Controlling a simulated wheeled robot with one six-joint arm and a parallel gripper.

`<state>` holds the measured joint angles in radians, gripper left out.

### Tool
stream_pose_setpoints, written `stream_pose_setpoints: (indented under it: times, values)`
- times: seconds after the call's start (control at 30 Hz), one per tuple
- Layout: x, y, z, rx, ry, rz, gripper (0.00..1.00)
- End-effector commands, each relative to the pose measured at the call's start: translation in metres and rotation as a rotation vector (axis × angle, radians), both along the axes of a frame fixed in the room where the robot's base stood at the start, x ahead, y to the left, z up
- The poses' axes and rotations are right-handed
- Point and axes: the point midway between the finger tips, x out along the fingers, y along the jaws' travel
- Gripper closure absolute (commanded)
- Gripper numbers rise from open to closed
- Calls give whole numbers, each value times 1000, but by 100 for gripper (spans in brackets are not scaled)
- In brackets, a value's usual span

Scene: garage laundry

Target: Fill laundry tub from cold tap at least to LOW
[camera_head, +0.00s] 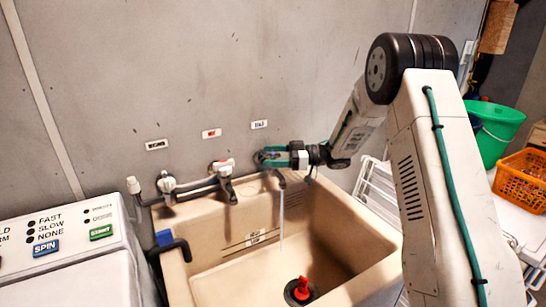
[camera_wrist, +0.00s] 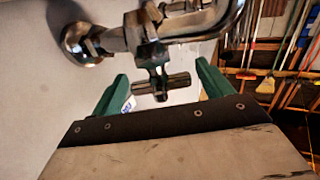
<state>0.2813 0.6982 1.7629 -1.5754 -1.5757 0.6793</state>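The beige laundry tub (camera_head: 350,235) stands below a wall-mounted row of taps. A thin stream of water (camera_head: 281,225) falls from the right tap's spout, under a blue-marked label (camera_head: 259,125). My gripper (camera_head: 270,156) is at this right tap. In the wrist view its green fingers are apart on either side of the metal tap handle (camera_wrist: 162,84), with visible gaps. A red plug (camera_head: 303,286) is at the dark drain; whether it seals cannot be told. Level marks (camera_head: 256,237) on the tub's back wall are too small to read. No clear water surface shows.
The middle tap (camera_head: 223,178) has a red-marked label; another tap (camera_head: 167,186) is at the left. A washer panel (camera_head: 60,235) stands left of the tub. A white rack, green bucket (camera_head: 494,130) and orange basket (camera_head: 524,180) are at the right.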

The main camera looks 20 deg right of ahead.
Motion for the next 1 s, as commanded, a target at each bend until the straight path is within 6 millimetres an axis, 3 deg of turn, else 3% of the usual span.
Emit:
stream_pose_setpoints:
  times: [0.33, 0.73, 1.0]
  values:
    - [-1, -4, 0, -1, 1, -1, 18]
    - [-17, -63, 0, 0, 1, -3, 18]
    - [-21, -75, 0, -1, 1, -1, 18]
